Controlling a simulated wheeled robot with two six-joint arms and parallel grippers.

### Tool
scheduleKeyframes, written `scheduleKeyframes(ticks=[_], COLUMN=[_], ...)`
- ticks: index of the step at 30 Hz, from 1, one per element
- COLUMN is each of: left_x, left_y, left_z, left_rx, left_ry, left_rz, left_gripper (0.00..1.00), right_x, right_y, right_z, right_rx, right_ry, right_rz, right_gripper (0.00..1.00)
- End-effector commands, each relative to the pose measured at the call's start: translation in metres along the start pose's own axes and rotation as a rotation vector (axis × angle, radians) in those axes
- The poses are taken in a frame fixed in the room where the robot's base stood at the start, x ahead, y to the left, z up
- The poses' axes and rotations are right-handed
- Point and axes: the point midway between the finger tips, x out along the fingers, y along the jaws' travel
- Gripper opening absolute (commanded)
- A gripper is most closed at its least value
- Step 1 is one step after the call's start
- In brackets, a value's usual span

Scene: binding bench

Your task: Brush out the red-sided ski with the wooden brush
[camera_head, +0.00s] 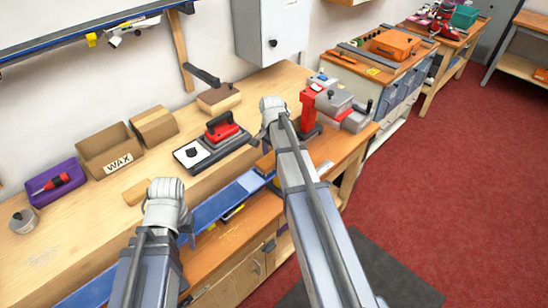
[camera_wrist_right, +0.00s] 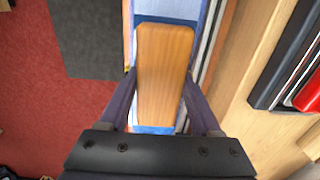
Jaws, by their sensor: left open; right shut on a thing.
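The wooden brush (camera_wrist_right: 165,75) lies between the two fingers of my right gripper (camera_wrist_right: 162,100), which is shut on its sides. Its end also shows in the head view (camera_head: 265,163), beside my right arm. Under the brush, a ski (camera_head: 222,204) with a blue upper face lies lengthwise along the front of the bench; its pale blue face (camera_wrist_right: 168,9) shows beyond the brush. I cannot make out its side colour, nor whether the bristles touch it. My left gripper (camera_head: 166,205) is open over the near part of the ski, its fingertips mostly hidden.
On the bench (camera_head: 75,235) stand a red iron (camera_head: 222,130) by a dark-edged pad, a WAX box (camera_head: 110,150), a purple tray (camera_head: 54,180), a tin (camera_head: 23,220) and a small wooden block (camera_head: 134,191). A red upright tool (camera_head: 308,108) stands beyond my right arm. Red floor lies right.

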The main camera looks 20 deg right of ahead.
Motion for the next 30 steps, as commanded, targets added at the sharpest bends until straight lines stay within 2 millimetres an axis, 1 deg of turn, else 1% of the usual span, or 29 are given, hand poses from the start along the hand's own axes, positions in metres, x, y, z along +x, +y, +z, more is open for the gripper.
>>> scheduleKeyframes(ticks=[10,13,19,22,30], left_x=[-0.001,-0.002,-0.002,-0.001,0.001], left_y=[0.0,0.0,0.0,0.0,0.0], left_z=[0.0,0.0,0.0,0.0,0.0], left_rx=[0.0,0.0,0.0,0.0,0.0], left_ry=[0.0,0.0,0.0,0.0,0.0], left_rz=[0.0,0.0,0.0,0.0,0.0], left_gripper=[0.5,0.5,0.5,0.5,0.5], right_x=[-0.002,-0.002,-0.002,-0.001,0.001], right_y=[0.001,0.001,0.0,0.0,0.0], right_z=[0.029,0.033,0.034,0.038,0.059], right_rx=[-0.003,-0.002,-0.001,-0.002,-0.003], right_ry=[-0.004,-0.003,-0.002,-0.002,-0.002], right_rz=[0.0,0.0,0.0,0.0,0.0], right_gripper=[0.0,0.0,0.0,0.0,0.0])
